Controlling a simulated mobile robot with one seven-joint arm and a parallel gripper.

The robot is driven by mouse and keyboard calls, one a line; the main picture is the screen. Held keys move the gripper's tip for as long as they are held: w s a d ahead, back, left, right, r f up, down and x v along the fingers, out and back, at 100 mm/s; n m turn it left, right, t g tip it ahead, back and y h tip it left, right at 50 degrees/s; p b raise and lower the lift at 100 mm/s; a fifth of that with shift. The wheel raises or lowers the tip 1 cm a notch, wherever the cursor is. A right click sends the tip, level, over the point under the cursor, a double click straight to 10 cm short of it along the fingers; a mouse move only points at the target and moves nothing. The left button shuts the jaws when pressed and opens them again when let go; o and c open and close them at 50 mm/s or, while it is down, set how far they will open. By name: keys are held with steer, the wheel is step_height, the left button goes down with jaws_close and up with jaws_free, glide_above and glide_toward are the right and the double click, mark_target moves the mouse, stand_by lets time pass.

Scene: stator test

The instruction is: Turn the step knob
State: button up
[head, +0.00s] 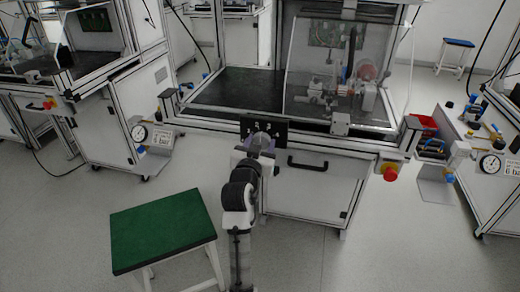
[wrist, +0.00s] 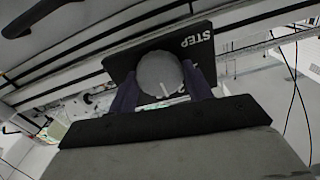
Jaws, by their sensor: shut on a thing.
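The step knob (wrist: 160,74) is a round grey knob on a black plate (wrist: 121,64) lettered "STEP". In the wrist view my gripper (wrist: 160,92) has one finger on each side of the knob and is shut on it. My arm hides part of the knob there.
A black handle (head: 307,164) is right of the plate, and a red-and-yellow stop button (head: 390,172) is farther right. A clear guard (head: 335,75) stands over the workstation. A green-topped stool (head: 163,230) stands at the lower left. Floor is open at the lower right.

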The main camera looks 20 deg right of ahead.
steer(key=m+b, duration=0.3)
steer(key=m, duration=0.1)
steer(key=shift+m, duration=0.4)
stand_by(0.4)
steer(key=o, duration=1)
steer(key=b+v, duration=0.1)
steer(key=v, duration=1.2)
steer(key=shift+s+a+b, duration=0.25)
steer(key=shift+s+b, duration=0.1)
steer(key=shift+b, duration=0.05)
